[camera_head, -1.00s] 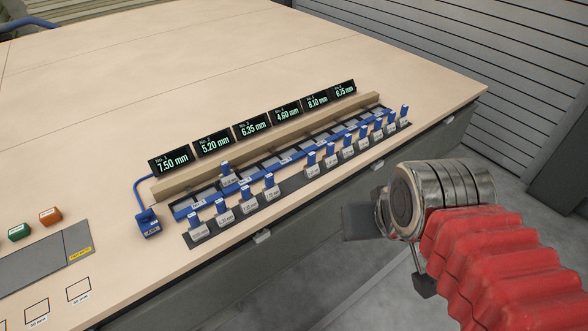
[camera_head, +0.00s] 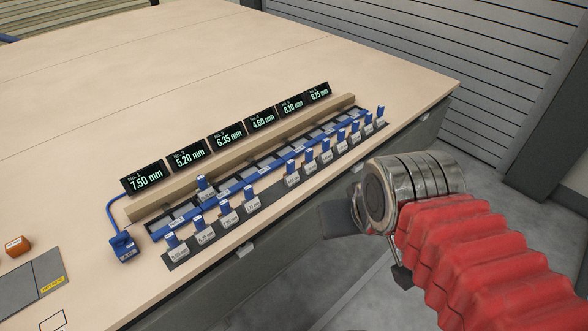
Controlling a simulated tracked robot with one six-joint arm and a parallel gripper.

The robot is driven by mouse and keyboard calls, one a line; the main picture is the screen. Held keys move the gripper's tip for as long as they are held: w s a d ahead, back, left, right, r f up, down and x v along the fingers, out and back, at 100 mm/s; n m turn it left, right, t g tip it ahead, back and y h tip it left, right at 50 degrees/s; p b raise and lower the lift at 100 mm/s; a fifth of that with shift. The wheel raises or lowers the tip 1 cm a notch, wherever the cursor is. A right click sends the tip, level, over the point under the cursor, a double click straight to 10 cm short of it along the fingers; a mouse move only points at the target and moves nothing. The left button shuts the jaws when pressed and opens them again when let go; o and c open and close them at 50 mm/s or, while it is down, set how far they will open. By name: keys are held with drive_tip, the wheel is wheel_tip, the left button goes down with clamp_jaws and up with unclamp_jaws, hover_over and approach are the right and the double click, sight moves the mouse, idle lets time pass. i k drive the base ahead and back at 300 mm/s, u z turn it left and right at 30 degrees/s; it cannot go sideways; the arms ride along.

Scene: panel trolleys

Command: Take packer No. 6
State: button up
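A row of grey packers with blue tabs stands along the front edge of the bench, a left group (camera_head: 226,226) and a right group (camera_head: 325,155), with a gap between them. Their labels are too small to read, so I cannot tell which packer is No. 6. Another blue-tabbed packer (camera_head: 205,189) sits behind the row, in the blue-edged tray (camera_head: 262,170). The display at the far right (camera_head: 318,92) reads 6.75 mm. My gripper (camera_head: 340,218) is beside the bench's front edge, right of and apart from the packers. Its fingers are mostly hidden by the wrist.
Several more black displays (camera_head: 188,154) line the back of a wooden strip (camera_head: 240,160). A blue cabled device (camera_head: 123,246) stands left of the tray. An orange block (camera_head: 17,246) is at the far left. The bench top (camera_head: 190,80) behind is clear. A shuttered wall (camera_head: 420,60) is beyond.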

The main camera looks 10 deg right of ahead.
sight(292, 176)
drive_tip(key=z, duration=0.05)
drive_tip(key=i, duration=0.85)
drive_tip(key=u, duration=3.5)
